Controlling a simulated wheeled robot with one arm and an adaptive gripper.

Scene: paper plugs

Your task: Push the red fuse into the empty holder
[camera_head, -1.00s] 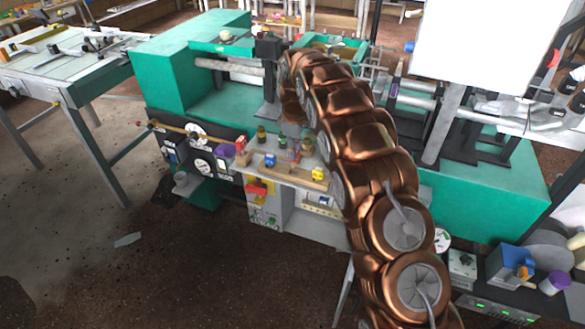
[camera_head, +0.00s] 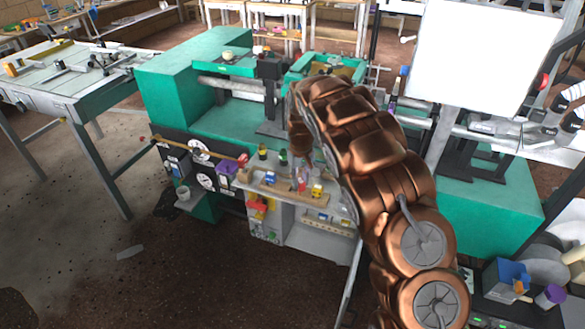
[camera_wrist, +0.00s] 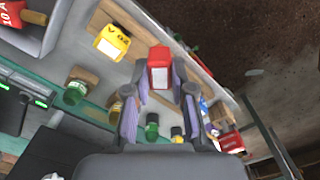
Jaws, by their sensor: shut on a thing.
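The red fuse (camera_wrist: 160,70) is between the fingertips of my gripper (camera_wrist: 160,88) in the wrist view. My gripper is shut on it. In the head view the fuse (camera_head: 302,184) shows small below my gripper, low over the shelf between a blue fuse and a yellow fuse. The yellow fuse (camera_wrist: 112,42) sits on a wooden strip (camera_wrist: 145,32), upper left of the red one in the wrist view. The blue fuse (camera_head: 270,178) is to the left in the head view. I cannot make out the empty holder; the red fuse and fingers cover that part of the strip.
Small bottles (camera_wrist: 75,92) stand on the shelf beside the strip. Another red piece (camera_head: 243,159) is at the shelf's left end. A green machine (camera_head: 175,90) stands behind. A red piece marked 10 A (camera_wrist: 10,14) lies in a tray at the wrist view's corner.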

